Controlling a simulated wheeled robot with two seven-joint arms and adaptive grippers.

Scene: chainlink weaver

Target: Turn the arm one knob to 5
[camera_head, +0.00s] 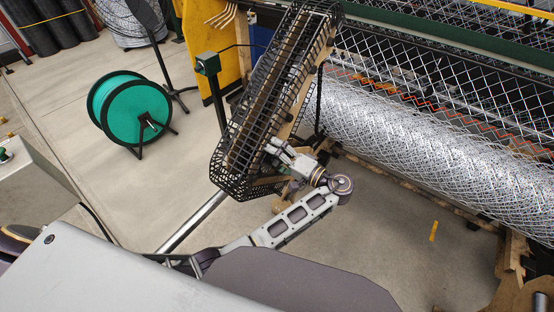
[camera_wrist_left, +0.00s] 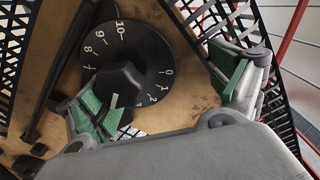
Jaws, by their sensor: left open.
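The knob (camera_wrist_left: 122,79) is a round black dial with white numbers from 0 to 10 around its rim and a raised black grip in the middle. It sits on a tan plate (camera_wrist_left: 190,95) in the left wrist view. A short white mark shows at the lower end of the grip; the numbers near it are partly hidden by a finger. My left gripper (camera_wrist_left: 163,88) is open, with green pads. One finger overlaps the dial's lower left; the other is right of the dial. I cannot tell whether it touches. In the head view the left gripper (camera_head: 279,148) is at the caged arm (camera_head: 262,100).
Black mesh guards surround the plate. A chain-link machine with a large wire mesh roll (camera_head: 430,140) stands at the right. A green reel (camera_head: 128,108) and a green control box on a post (camera_head: 208,64) stand at the left. Open floor lies between the reel and the cage.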

